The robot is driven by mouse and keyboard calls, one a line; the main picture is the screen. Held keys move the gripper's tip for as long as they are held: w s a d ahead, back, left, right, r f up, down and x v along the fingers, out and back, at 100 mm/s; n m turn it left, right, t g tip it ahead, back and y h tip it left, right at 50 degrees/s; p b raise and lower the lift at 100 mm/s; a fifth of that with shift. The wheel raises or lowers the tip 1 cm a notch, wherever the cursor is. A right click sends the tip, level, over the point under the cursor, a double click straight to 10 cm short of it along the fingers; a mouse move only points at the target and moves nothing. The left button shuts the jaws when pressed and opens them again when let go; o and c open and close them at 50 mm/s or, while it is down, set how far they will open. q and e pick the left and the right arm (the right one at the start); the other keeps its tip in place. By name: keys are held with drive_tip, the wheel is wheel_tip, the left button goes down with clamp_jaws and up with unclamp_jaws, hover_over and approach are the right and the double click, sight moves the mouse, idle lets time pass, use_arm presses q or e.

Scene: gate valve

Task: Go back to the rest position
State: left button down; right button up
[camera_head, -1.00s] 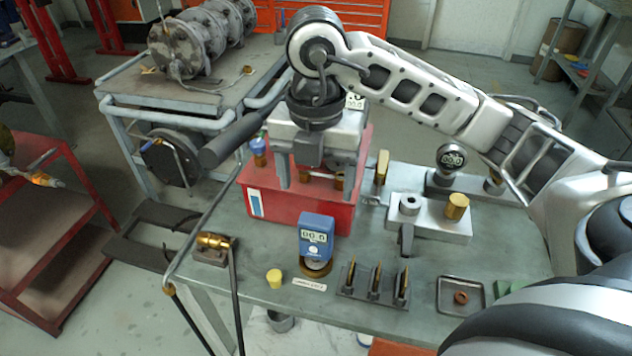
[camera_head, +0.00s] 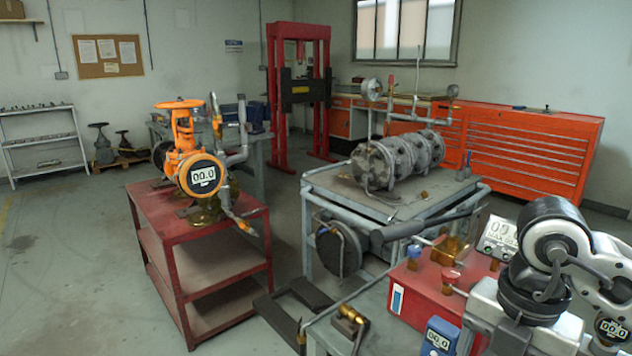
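My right arm enters at the lower right. Its wrist and gripper (camera_head: 510,325) are in front of the red box (camera_head: 428,300) on the workbench. The fingers are mostly cut off by the bottom edge, so their opening and anything between them are hidden. My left arm and gripper are not in view. The orange gate valve (camera_head: 186,140), with a handwheel on top and a round gauge reading 00.0, stands on the red cart (camera_head: 148,208) at left.
A blue meter (camera_head: 438,338) stands close to my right gripper. A grey table (camera_head: 345,190) with a flanged pipe assembly (camera_head: 398,160) is behind the bench. Orange drawer cabinets (camera_head: 530,150) line the back. Open floor (camera_head: 75,260) lies at far left.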

drive_tip(key=s+a+f+n+g+y, duration=0.1)
drive_tip(key=s+a+n+g+y, duration=0.15)
drive_tip(key=a+y, duration=0.45)
drive_tip(key=s+a+n+g+y, duration=0.2)
drive_tip(key=s+a+y, duration=0.1)
drive_tip(key=a, duration=0.7)
drive_tip(key=a+r+m+t+y, duration=0.1)
drive_tip(key=a+r+y, duration=0.4)
drive_tip(key=y, duration=0.3)
drive_tip(key=w+d+m+t+y, duration=0.25)
drive_tip(key=w+m+t, duration=0.45)
drive_tip(key=m+t, duration=0.65)
drive_tip(key=w+d+f+m+t+h, duration=0.3)
drive_tip(key=d+f+m+t+h, duration=0.45)
drive_tip(key=f+m+h, duration=0.35)
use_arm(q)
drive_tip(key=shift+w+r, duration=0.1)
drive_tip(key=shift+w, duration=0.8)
use_arm(e)
drive_tip(key=s+d+f+m+g+h, duration=0.1)
drive_tip(key=s+d+f+g+h, duration=0.1)
drive_tip(key=s+f, duration=0.3)
drive_tip(key=s+d+f+m+g+h, duration=0.1)
drive_tip(key=s+f+g+h, duration=0.4)
drive_tip(key=f, duration=0.8)
drive_tip(key=shift+s+d+f+m, duration=0.3)
drive_tip(key=shift+s+d+m, duration=0.1)
drive_tip(key=shift+s+d, duration=0.1)
